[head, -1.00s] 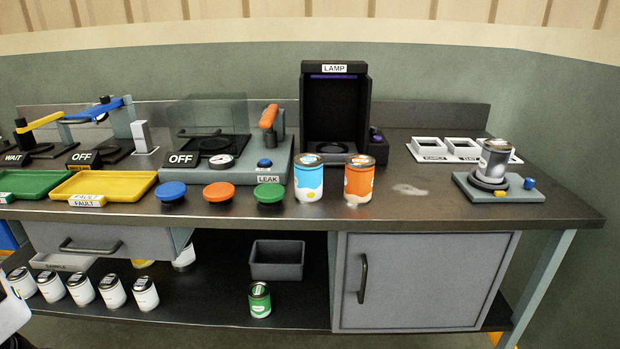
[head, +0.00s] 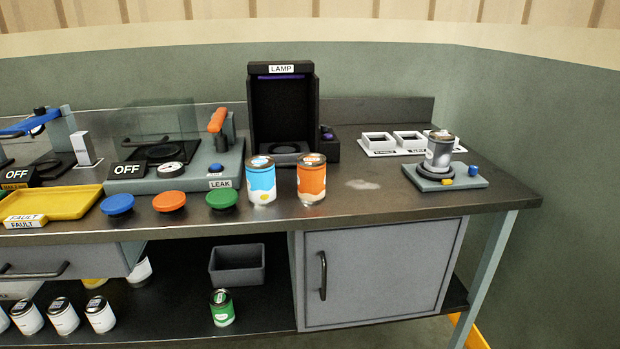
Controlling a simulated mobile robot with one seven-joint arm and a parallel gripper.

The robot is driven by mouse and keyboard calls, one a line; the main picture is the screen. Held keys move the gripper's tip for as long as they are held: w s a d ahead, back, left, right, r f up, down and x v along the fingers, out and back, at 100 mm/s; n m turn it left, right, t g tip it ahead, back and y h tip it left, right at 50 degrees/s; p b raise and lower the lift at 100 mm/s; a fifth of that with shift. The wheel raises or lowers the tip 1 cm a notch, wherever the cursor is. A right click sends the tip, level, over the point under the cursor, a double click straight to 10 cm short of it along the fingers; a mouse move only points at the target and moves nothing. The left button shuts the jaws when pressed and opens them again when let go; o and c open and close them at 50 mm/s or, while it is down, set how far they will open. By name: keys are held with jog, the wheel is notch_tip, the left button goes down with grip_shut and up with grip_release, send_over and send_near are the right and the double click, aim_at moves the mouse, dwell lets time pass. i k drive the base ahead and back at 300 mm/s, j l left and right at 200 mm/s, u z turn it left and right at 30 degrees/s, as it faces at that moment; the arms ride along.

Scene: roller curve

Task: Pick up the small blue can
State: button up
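A small blue can (head: 261,184) with a white lower part and a dark lid stands upright on the bench top near its front edge. An orange can (head: 311,183) of similar size stands just to its right, with a narrow gap between them. My gripper does not show in the head view.
A black lamp box (head: 283,113) stands behind the cans. Blue, orange and green (head: 222,198) discs lie to their left. A silver can (head: 440,152) sits on a device at right. Below are a grey bin (head: 237,265), a green can (head: 222,308) and a cabinet (head: 374,272).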

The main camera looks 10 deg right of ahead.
aim_at(260, 169)
jog(key=i+j, duration=0.1)
jog(key=i, duration=1)
jog(key=l+u, duration=0.15)
jog(key=u, duration=1.55)
jog(key=k+l, duration=0.15)
jog(key=l, duration=0.25)
jog(key=k+l, duration=0.15)
jog(key=l, duration=0.2)
jog(key=k+l, duration=0.15)
jog(key=l, duration=0.25)
jog(key=k+l, duration=0.15)
jog(key=l, duration=0.2)
